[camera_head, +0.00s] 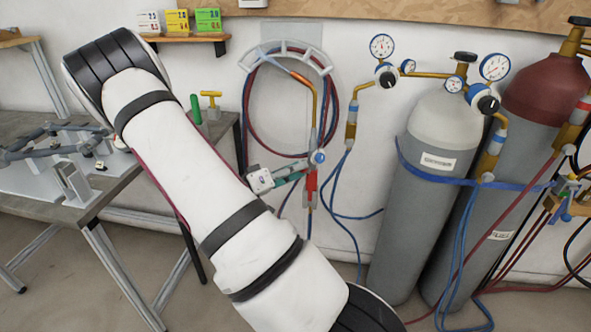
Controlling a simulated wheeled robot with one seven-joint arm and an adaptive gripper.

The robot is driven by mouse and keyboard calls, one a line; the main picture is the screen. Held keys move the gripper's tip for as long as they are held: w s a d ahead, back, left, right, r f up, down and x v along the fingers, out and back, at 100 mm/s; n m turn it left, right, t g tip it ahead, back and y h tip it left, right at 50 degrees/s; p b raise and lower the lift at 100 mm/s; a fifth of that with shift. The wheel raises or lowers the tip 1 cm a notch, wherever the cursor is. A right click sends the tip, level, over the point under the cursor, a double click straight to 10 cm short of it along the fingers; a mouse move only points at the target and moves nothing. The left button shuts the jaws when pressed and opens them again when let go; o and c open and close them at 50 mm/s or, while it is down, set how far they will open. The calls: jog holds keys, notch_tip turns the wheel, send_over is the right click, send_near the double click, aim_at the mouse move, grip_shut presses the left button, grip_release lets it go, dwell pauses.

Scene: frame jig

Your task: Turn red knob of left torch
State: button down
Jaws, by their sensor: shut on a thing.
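The left torch (312,185) hangs upright on the wall, with a copper-coloured neck rising above it, a blue knob (318,157) and a red section on its body. My gripper (301,174) reaches in from the left, and its fingertips are shut on the torch just below and left of the blue knob. A second torch (566,200) is at the far right edge.
A hose hanger (290,58) with coiled red and blue hoses is behind the torch. A grey cylinder (420,210) and a red-topped cylinder (545,95) stand to the right. A metal workbench (45,205) is at left. Hoses hang close below my gripper.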

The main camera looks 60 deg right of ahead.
jog(key=c, duration=1.4)
grip_release()
jog(key=shift+a, duration=0.1)
jog(key=v, duration=1.2)
